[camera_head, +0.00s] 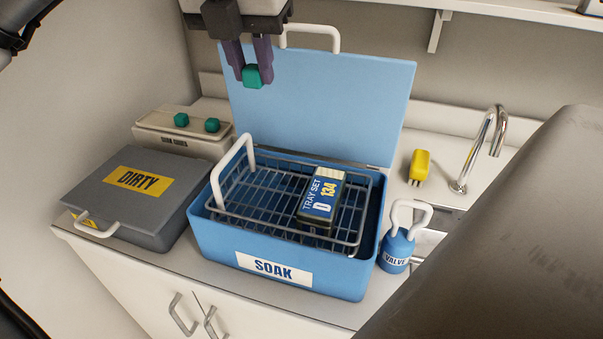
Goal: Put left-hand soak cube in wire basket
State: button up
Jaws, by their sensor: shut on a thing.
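My gripper (252,70) is at the top of the view, pointing down, shut on a green soak cube (252,77). It holds the cube in the air, in front of the raised blue lid in the picture. The wire basket (268,215) sits inside the blue SOAK bin (330,277), and its white handle stands up at the left. Two more green cubes, a left one (181,120) and a right one (212,125), sit on the soak cubes holder (165,133).
The open blue lid (345,105) stands behind the bin. A grey DIRTY box (175,215) is at the left. A blue valve (396,250), a yellow block (419,166) and a tap (486,140) are at the right. A large grey shape blocks the lower right.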

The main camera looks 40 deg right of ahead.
jog(key=s+d+f, duration=0.1)
jog(key=s, duration=0.1)
jog(key=p, duration=0.1)
send_over(279, 197)
jog(key=a, duration=0.1)
jog(key=f, duration=1.4)
jog(key=shift+s+f, duration=0.3)
jog(key=shift+f, duration=0.05)
jog(key=shift+f+p, duration=0.3)
jog(key=shift+f, duration=2.05)
jog(key=shift+f+b, duration=0.25)
jog(key=shift+b, duration=0.05)
jog(key=o, duration=1)
jog(key=shift+r, duration=0.1)
jog(key=shift+c, duration=0.2)
jog(key=shift+r+p, duration=0.25)
jog(key=shift+p, duration=0.2)
jog(key=b+v, duration=0.1)
jog(key=v, duration=1.1)
jog(key=shift+a, duration=0.15)
